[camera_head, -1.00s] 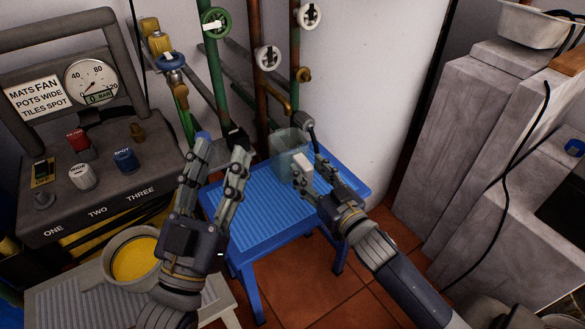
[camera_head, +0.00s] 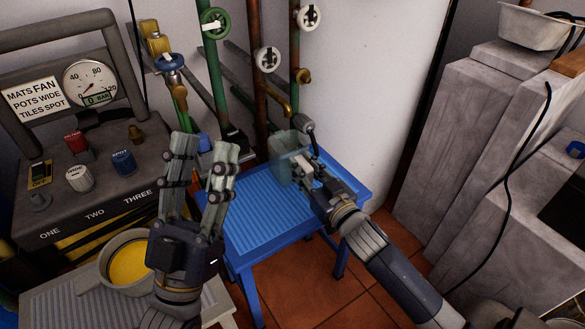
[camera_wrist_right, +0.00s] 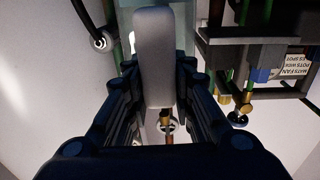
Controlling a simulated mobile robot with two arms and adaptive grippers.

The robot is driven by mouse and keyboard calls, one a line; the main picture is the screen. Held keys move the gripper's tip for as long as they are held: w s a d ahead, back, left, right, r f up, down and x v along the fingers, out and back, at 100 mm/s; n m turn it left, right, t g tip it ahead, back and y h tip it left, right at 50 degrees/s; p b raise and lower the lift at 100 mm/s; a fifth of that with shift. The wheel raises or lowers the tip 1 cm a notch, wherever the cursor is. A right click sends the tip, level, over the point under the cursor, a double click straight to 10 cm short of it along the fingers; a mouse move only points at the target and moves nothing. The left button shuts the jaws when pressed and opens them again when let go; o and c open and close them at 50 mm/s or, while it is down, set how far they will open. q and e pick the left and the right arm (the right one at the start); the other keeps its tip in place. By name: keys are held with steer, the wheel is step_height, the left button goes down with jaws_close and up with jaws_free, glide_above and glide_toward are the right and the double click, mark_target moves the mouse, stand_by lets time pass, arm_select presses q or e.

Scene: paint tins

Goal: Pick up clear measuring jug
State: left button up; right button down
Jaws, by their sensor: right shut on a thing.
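The clear measuring jug (camera_head: 283,157) is at the back of the blue ribbed table (camera_head: 255,222), beside the wall and pipes. Its pale handle (camera_wrist_right: 155,60) fills the gap between my right fingers in the right wrist view. My right gripper (camera_head: 303,160) is shut on that handle, with its fingers partly covering the jug's right side. I cannot tell whether the jug's base touches the table. My left gripper (camera_head: 202,150) is open and empty, with its fingers pointing up in front of the table's left edge.
A pot of yellow paint (camera_head: 129,264) stands on a pale ribbed stand at the lower left. A control panel (camera_head: 95,195) with knobs and a gauge (camera_head: 90,82) is at the left. Green and brown pipes with valves rise behind the table. Grey blocks (camera_head: 470,130) stand at the right.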

arm_select(q)
steer(key=shift+w, duration=0.15)
arm_select(e)
steer(key=shift+r, duration=0.2)
steer(key=shift+r, duration=0.15)
arm_select(q)
steer(key=w+f+g+y+p, duration=0.2)
steer(key=w+f+g, duration=0.3)
steer(key=f, duration=0.3)
arm_select(e)
step_height(320, 180, up, 4)
steer(key=shift+f, duration=0.2)
arm_select(q)
steer(key=s+a+f+g+y+p, duration=0.1)
steer(key=s+f+g+p, duration=0.1)
steer(key=f+g, duration=0.3)
steer(key=s+a+f+g+y+p, duration=0.2)
steer(key=f+g, duration=0.3)
steer(key=f, duration=0.6)
steer(key=shift+f+n, duration=0.3)
steer(key=shift+f, duration=0.1)
arm_select(e)
steer(key=s, duration=1.6)
steer(key=shift+d+r, duration=0.35)
steer(key=shift+r, duration=0.1)
steer(key=c, duration=2)
jaws_free()
jaws_close()
